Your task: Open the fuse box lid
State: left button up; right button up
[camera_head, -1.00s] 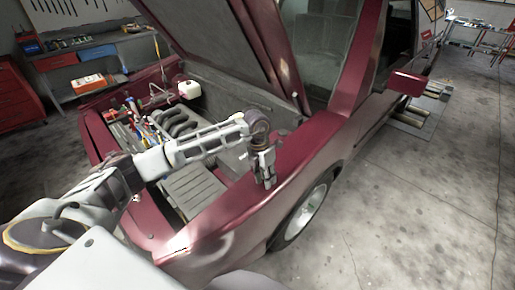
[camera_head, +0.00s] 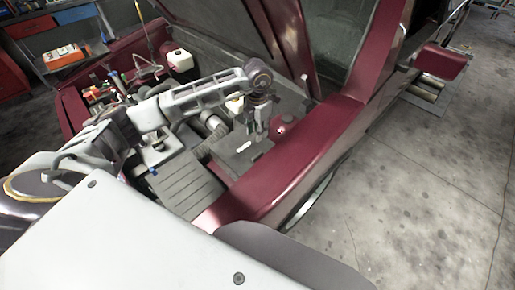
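The fuse box, a dark grey flat-topped box with a lid (camera_head: 236,160) and a small pale mark on top, sits in the engine bay beside the right fender. The lid looks closed. My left gripper (camera_head: 257,138) points down at the back right part of the lid. Whether it touches the lid is too small to tell, and so is the gap between its fingers. My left arm covers part of the engine bay. My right gripper is not in view.
The maroon car's raised hood (camera_head: 235,35) stands behind the gripper. The right fender (camera_head: 300,158) runs alongside the box. A ribbed grey cover (camera_head: 186,185) lies left of the box. A white reservoir (camera_head: 180,61) stands further back.

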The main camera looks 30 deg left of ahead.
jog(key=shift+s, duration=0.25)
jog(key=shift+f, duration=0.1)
